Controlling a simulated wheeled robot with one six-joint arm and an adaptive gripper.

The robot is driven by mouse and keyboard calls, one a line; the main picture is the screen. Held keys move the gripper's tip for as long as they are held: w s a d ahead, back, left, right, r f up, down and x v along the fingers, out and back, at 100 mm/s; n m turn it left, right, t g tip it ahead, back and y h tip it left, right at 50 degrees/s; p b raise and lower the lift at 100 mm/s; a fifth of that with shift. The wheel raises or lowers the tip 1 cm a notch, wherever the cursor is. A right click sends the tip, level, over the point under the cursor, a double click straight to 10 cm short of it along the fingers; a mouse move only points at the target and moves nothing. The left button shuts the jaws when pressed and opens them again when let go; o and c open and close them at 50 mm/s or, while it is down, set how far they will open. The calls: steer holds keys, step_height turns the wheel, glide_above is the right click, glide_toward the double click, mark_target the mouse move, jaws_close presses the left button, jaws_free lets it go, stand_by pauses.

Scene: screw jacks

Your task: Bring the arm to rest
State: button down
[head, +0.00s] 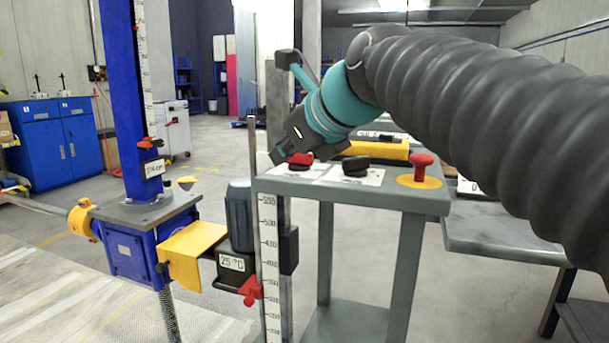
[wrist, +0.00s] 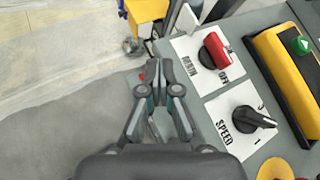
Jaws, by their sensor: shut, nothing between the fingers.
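My gripper (head: 276,156) is at the left end of the grey control stand, close to the red knob, on an arm in a black ribbed sleeve with a teal wrist. In the wrist view my gripper (wrist: 153,70) has its fingertips together with nothing between them. It hangs beside the stand's edge, over the floor in that view, apart from the knobs. The red MAIN knob (wrist: 215,50) sits on a white plate marked OFF. The black SPEED knob (wrist: 247,120) is on the plate beside it. Both knobs also show in the head view, red (head: 300,158) and black (head: 356,166).
A red mushroom button (head: 422,165) stands on a yellow disc on the stand (head: 390,199). A yellow box (wrist: 284,75) with a green button is behind the knobs. A blue screw jack (head: 130,250) with a tall ruled column stands left. A grey bench (head: 500,238) is at right.

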steer(key=s+d+f+n+g+h, duration=0.1)
steer(key=s+d+f+n+h, duration=0.1)
steer(key=s+d+f+n, duration=0.4)
steer(key=s+d+f+n+g+h, duration=0.1)
steer(key=s+d+f+n, duration=0.5)
steer(key=f, duration=0.9)
steer(key=s+d+f+n+g+h, duration=0.1)
steer(key=s+d+f+n+h, duration=0.3)
steer(key=d+f+n, duration=0.5)
steer(key=s+f+n, duration=0.1)
steer(key=s+n, duration=0.1)
steer(key=n, duration=0.2)
steer(key=shift+s+f, duration=0.3)
steer(key=shift+f, duration=0.1)
steer(key=shift+d, duration=0.1)
